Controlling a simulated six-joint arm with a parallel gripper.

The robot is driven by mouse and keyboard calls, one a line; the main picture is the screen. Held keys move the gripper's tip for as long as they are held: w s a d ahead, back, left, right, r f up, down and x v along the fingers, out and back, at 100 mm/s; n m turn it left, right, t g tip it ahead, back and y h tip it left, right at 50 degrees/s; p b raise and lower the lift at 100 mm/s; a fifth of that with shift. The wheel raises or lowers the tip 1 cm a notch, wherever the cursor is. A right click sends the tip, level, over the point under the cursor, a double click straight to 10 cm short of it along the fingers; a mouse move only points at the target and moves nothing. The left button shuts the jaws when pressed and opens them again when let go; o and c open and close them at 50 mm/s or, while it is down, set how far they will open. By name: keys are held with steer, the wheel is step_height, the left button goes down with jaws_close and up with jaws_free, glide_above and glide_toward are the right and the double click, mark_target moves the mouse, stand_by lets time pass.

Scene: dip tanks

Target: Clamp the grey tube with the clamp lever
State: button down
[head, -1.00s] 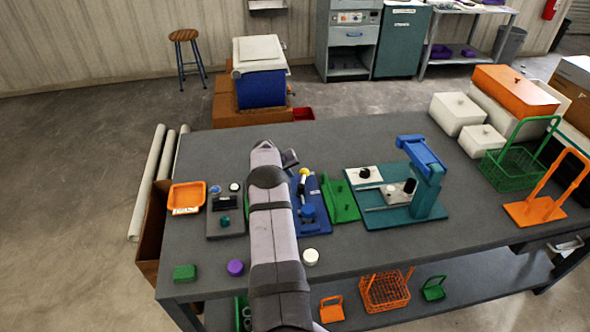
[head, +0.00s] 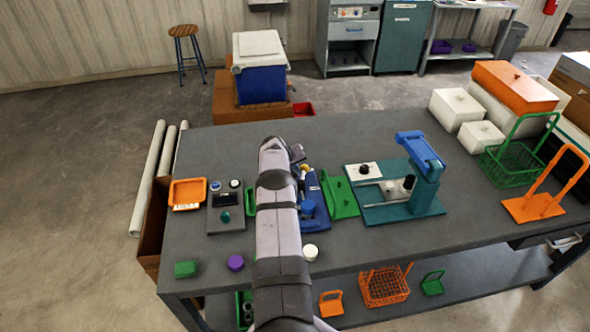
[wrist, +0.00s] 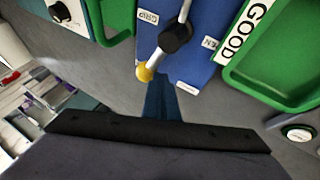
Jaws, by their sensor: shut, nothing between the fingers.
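The clamp's blue base (head: 315,199) stands on the table right beside my arm, which hides part of it. In the wrist view the blue base (wrist: 200,62) fills the upper middle. The clamp lever (wrist: 175,37) has a black hub, a silvery rod and a yellow knob (wrist: 145,73) at its near end. A "GRIP" label lies left of the hub and a partly covered label ending in "EN" lies right. My gripper (wrist: 160,98) is shut and empty, just below the yellow knob in the picture; contact cannot be told. I cannot pick out the grey tube for certain.
A green tray (head: 340,197) stands close right of the clamp, with a teal fixture (head: 400,212) beyond. In the wrist view a green tray marked "GOOD" (wrist: 245,70) borders the clamp. A dark device (head: 226,214) and orange tray (head: 188,193) stand left. A white round piece (head: 310,252) lies near the front edge.

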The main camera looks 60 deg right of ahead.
steer(key=b, duration=0.3)
steer(key=shift+d+f+m+g+b, duration=0.15)
steer(key=shift+f+m+g+b, duration=0.15)
steer(key=shift+f, duration=0.05)
steer(key=b, duration=0.4)
steer(key=shift+s+d, duration=0.3)
steer(key=shift+s+d+r+b, duration=0.1)
steer(key=shift+s+b, duration=0.05)
steer(key=shift+b, duration=0.9)
steer(key=shift+r, duration=0.15)
steer(key=shift+w+a+r+b, duration=0.15)
steer(key=shift+w+a+b, duration=0.15)
steer(key=shift+w+a, duration=0.1)
steer(key=shift+w+a+r+b, duration=0.3)
steer(key=shift+w+a, duration=0.25)
steer(key=shift+w+a+r+b, duration=0.3)
steer(key=shift+w+a, duration=0.25)
steer(key=b+v, duration=0.3)
steer(key=v, duration=0.6)
steer(key=shift+w, duration=0.35)
